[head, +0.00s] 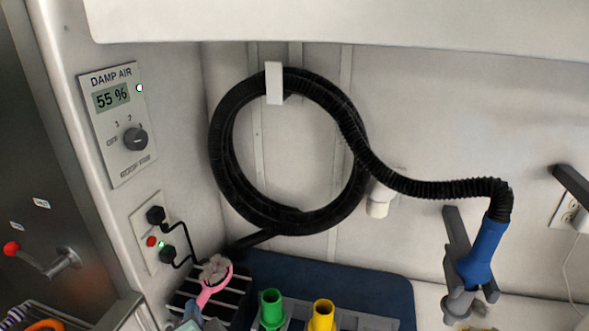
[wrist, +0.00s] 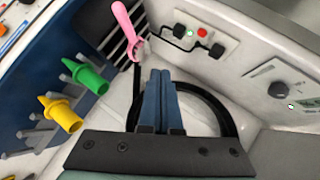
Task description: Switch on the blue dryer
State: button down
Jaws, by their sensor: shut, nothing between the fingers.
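The blue dryer nozzle (head: 484,252) is at the right of the head view, on a grey holder (head: 458,236). A black ribbed hose (head: 430,187) runs from it to a coil on the wall. The coiled hose (wrist: 222,108) shows behind the fingers. A wall panel (head: 118,125) reads "DAMP AIR 55 %" and has a dark dial (head: 136,139) with OFF and number marks. The dial also shows in the wrist view (wrist: 279,90), right of my fingers and apart from them.
Below the dial panel, a socket plate (head: 155,232) has black plugs, a red button (head: 151,241) and a green light. Green (head: 272,309) and yellow (head: 323,314) nozzles stand on a grey rack.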

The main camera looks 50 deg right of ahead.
jog(key=s+f+m+g+b, duration=0.2)
jog(key=s+f, duration=0.4)
jog(key=f, duration=0.4)
jog(key=s+d+f+m+g+y+b, duration=0.1)
jog(key=s+f+m+g, duration=0.3)
jog(key=f, duration=0.6)
jog(key=s+d+f+m+g+b, duration=0.1)
jog(key=s+f+m+g+b, duration=0.1)
jog(key=s+f+m, duration=0.3)
jog(key=s+f+g, duration=0.1)
jog(key=s+f, duration=0.3)
jog(key=f, duration=0.1)
jog(key=shift+y+b, duration=0.3)
jog(key=shift+w, duration=0.1)
jog(key=w+d+f+b, duration=0.1)
jog(key=w+d+f, duration=0.2)
jog(key=d+f, duration=0.4)
jog(key=shift+b+x, duration=0.3)
jog(key=shift+x, duration=0.45)
